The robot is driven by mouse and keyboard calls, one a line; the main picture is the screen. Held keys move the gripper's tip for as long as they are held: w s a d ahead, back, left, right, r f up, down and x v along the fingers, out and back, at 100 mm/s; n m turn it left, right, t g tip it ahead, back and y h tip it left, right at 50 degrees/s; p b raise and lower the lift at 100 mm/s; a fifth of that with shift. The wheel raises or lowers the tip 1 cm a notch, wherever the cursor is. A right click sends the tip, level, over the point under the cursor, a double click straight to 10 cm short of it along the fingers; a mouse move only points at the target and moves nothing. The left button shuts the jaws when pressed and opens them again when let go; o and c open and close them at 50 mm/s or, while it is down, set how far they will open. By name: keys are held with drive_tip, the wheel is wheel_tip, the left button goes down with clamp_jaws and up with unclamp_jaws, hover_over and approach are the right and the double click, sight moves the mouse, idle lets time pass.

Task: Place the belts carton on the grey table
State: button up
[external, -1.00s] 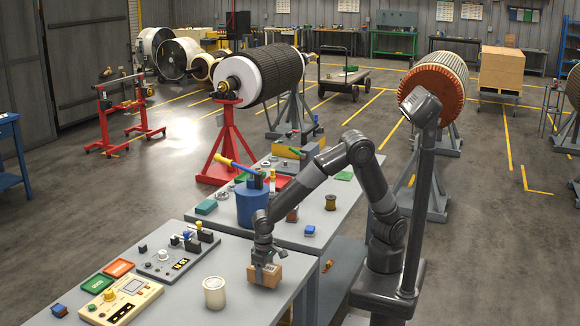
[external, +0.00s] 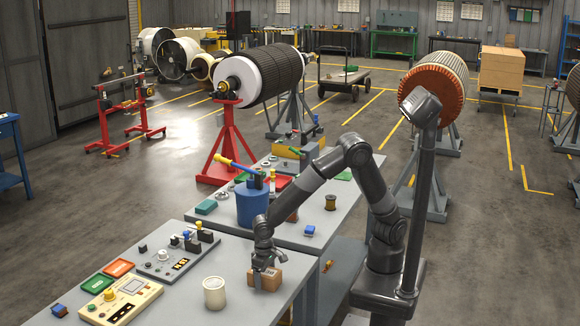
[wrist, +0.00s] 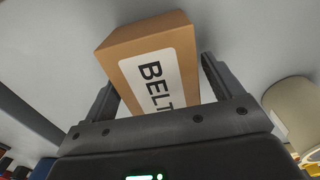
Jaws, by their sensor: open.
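The belts carton (external: 268,281) is a small brown box on the near grey table (external: 180,308), close to its right edge. In the wrist view the carton (wrist: 150,62) shows a white label reading "BELT", with the rest cut off by my gripper. My gripper (external: 266,264) points down over the carton and is open. In the wrist view the fingers of my gripper (wrist: 162,92) stand on either side of the carton. I cannot tell whether either finger touches it. The carton's underside is hidden, but it looks to rest on the tabletop.
A cream pot (external: 214,293) stands just left of the carton. A beige meter box (external: 120,299), a grey switch panel (external: 178,257) and green and orange trays sit further left. A blue canister (external: 252,207) stands behind, on the adjoining table. The front middle of the table is clear.

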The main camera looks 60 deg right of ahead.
wheel_tip(320, 180, up, 12)
drive_tip(key=shift+r, duration=0.15)
idle(0.3)
drive_tip(key=shift+d, duration=0.1)
drive_tip(key=s+d+r+t+y, duration=0.1)
drive_tip(key=d+r, duration=0.3)
drive_tip(key=d, duration=0.6)
drive_tip(key=d+r+t+y, duration=0.1)
drive_tip(key=d+r, duration=0.4)
drive_tip(key=d, duration=0.6)
drive_tip(key=s+d+t+h, duration=0.2)
drive_tip(key=s+d+t, duration=0.1)
drive_tip(key=s+d, duration=0.8)
drive_tip(key=d, duration=0.3)
drive_tip(key=shift+s+d+r+t, duration=0.25)
drive_tip(key=shift+d+r+t, duration=0.05)
drive_tip(key=shift+d+r, duration=0.1)
drive_tip(key=shift+o, duration=0.7)
